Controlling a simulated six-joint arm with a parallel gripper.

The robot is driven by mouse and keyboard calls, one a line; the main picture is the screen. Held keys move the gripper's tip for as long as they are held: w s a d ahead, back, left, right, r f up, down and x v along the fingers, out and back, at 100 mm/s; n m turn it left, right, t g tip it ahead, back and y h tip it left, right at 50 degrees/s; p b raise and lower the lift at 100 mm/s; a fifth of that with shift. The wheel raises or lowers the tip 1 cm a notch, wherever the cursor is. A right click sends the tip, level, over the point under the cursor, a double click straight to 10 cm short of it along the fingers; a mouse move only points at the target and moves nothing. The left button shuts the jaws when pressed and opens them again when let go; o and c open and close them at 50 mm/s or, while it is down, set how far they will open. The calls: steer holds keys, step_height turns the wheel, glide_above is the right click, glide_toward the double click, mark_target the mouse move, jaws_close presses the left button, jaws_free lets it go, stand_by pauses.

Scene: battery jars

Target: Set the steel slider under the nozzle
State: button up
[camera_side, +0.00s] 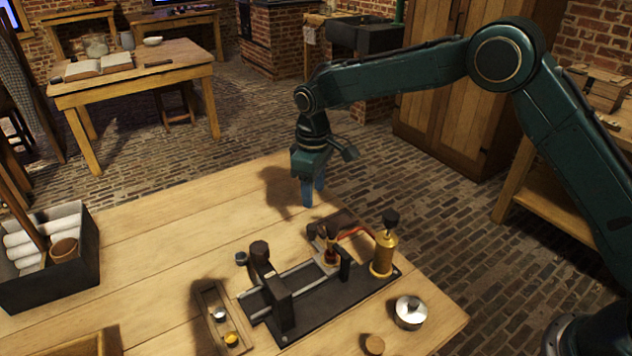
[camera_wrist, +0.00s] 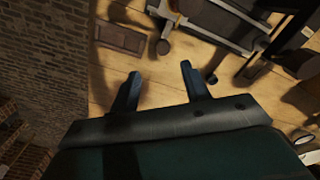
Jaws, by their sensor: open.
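The rig (camera_side: 318,305) is a dark base on the table with two pale rails, a dark upright block (camera_side: 268,282), and a brass cylinder (camera_side: 383,252) with a black knob. A small dark and brass fitting (camera_side: 330,250) stands over the rails and may be the nozzle. A tray (camera_side: 208,300) at the near left holds a silver-grey piece (camera_side: 219,314) and a yellow piece (camera_side: 231,339). I cannot tell surely which part is the steel slider. My gripper (camera_side: 311,194) is open and empty, above the table behind the rig; its fingers show in the wrist view (camera_wrist: 160,70).
A round metal-topped pot (camera_side: 411,312) and a small brown cylinder (camera_side: 374,345) stand right of the rig. A dark box with white rolls (camera_side: 50,260) is at the left. A red wire (camera_side: 352,234) arches behind the rig. The table's back left is clear.

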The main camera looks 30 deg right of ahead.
steer(key=shift+r, duration=1.8)
steer(key=s+d+r+m+t, duration=0.1)
steer(key=s+d+r+m, duration=0.1)
steer(key=s+d+r, duration=0.45)
steer(key=s+d+r+m+t, duration=0.15)
steer(key=s+d+r, duration=0.25)
steer(key=s+r, duration=0.55)
steer(key=s+d+m+t, duration=0.1)
steer(key=s+d, duration=0.1)
steer(key=s, duration=0.8)
steer(key=s+d+f+m+t, duration=0.1)
steer(key=s+d+m+t, duration=0.1)
steer(key=s, duration=0.9)
steer(key=shift+d, duration=0.7)
